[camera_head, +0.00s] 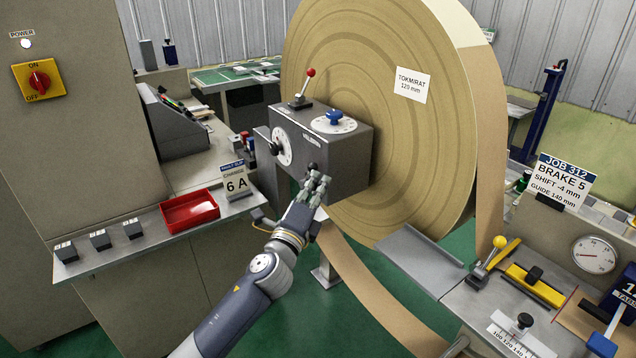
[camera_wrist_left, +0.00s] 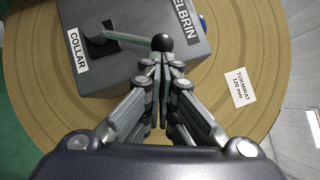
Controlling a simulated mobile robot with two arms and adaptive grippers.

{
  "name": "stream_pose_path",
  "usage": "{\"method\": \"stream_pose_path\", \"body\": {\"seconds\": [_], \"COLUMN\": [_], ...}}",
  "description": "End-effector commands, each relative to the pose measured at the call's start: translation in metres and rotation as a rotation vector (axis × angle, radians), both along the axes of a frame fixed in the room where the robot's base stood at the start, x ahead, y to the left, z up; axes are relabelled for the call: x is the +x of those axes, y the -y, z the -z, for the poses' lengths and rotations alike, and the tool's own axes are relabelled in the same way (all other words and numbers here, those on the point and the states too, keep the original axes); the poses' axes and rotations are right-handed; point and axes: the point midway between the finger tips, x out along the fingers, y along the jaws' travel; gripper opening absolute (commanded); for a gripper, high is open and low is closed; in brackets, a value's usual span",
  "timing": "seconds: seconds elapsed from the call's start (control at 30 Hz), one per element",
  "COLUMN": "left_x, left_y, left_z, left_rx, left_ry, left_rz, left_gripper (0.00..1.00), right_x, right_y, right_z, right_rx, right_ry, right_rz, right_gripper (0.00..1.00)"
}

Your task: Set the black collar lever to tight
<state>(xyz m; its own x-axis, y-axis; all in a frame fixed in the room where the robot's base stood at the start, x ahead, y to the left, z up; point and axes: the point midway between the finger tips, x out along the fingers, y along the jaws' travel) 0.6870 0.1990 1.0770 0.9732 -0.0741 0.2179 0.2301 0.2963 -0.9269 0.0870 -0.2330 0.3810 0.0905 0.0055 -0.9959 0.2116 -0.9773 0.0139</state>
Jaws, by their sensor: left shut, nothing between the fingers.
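The black collar lever shows in the left wrist view as a grey rod with a black ball (camera_wrist_left: 162,42) at its right end and a dark pivot (camera_wrist_left: 97,40) at its left. A COLLAR label (camera_wrist_left: 77,52) is beside the pivot on the grey box. In the head view, the lever's black ball (camera_head: 312,166) shows low on the front of the grey box (camera_head: 345,165). My left gripper (camera_head: 320,180) is shut and empty, its fingertips (camera_wrist_left: 163,62) right at the ball. I cannot tell whether they touch it. No tight marking is readable. My right gripper is out of view.
The box also carries a red-knobbed lever (camera_head: 309,74), a blue knob (camera_head: 334,117) and a black dial knob (camera_head: 274,148). A large brown paper roll (camera_head: 420,150) stands close behind.

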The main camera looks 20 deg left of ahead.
Motion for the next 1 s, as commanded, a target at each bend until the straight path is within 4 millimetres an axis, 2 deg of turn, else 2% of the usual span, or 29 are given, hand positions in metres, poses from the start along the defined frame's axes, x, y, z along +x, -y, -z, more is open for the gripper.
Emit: {"method": "stream_pose_path", "body": {"seconds": [0.47,0.8,1.0], "left_x": [0.003,0.011,0.019], "left_y": [-0.004,-0.014,-0.025], "left_z": [-0.013,-0.032,-0.036], "left_rx": [-0.072,-0.227,-0.27], "left_ry": [-0.055,-0.177,-0.21], "left_rz": [-0.001,0.0,-0.002], "left_gripper": [0.0,0.0,0.0], "right_x": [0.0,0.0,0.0], "right_y": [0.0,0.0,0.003], "right_z": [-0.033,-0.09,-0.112], "right_rx": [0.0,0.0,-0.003], "right_ry": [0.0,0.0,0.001], "right_rz": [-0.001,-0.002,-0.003], "right_gripper": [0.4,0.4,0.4]}}
